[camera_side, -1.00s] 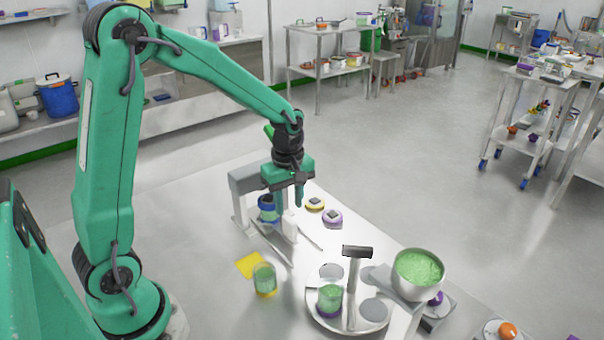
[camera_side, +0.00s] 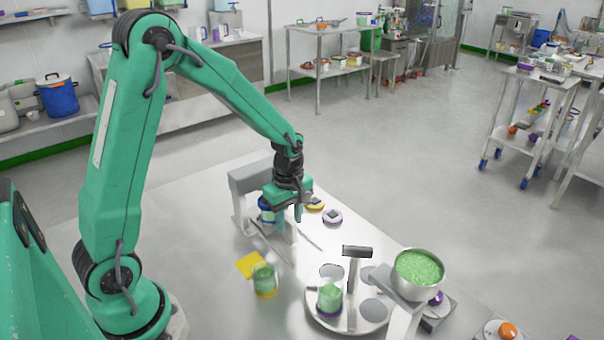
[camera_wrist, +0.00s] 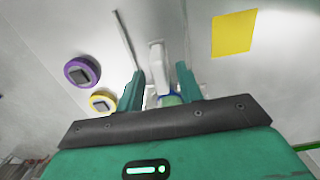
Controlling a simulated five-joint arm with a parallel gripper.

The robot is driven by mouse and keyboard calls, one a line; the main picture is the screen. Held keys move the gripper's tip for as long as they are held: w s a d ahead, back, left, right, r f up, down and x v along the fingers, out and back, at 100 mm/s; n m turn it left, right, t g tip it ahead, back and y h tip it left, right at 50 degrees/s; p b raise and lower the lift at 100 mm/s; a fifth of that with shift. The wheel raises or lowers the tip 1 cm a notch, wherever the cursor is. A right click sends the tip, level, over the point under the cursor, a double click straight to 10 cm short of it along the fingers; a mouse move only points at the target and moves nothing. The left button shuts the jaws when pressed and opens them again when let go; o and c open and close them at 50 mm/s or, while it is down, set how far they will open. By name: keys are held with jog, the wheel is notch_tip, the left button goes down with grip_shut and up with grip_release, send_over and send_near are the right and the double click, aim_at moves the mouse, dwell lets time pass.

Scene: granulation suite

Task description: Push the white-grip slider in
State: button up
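My gripper (camera_side: 289,214) is low at the near side of a grey frame (camera_side: 238,190) on the table. Its two green fingers are apart, with nothing clasped, in the wrist view (camera_wrist: 158,84). The white grip (camera_wrist: 156,62) of the slider shows there as an upright pale block, between and just beyond the fingertips. I cannot tell whether a finger touches it. In the side view the gripper mostly hides the grip. A jar with a blue top (camera_side: 266,212) stands under the frame, partly covered by the gripper. Thin rails (camera_side: 270,244) lie on the table there.
Yellow (camera_side: 315,203) and purple (camera_side: 332,217) round pieces lie right of the frame. A yellow square (camera_side: 250,265) and a green-filled jar (camera_side: 264,280) are nearer. A round tray (camera_side: 312,312) with a post and a bowl of green granules (camera_side: 418,268) stand at the front right.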

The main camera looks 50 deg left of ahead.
jog(key=shift+f, duration=1.4)
grip_shut()
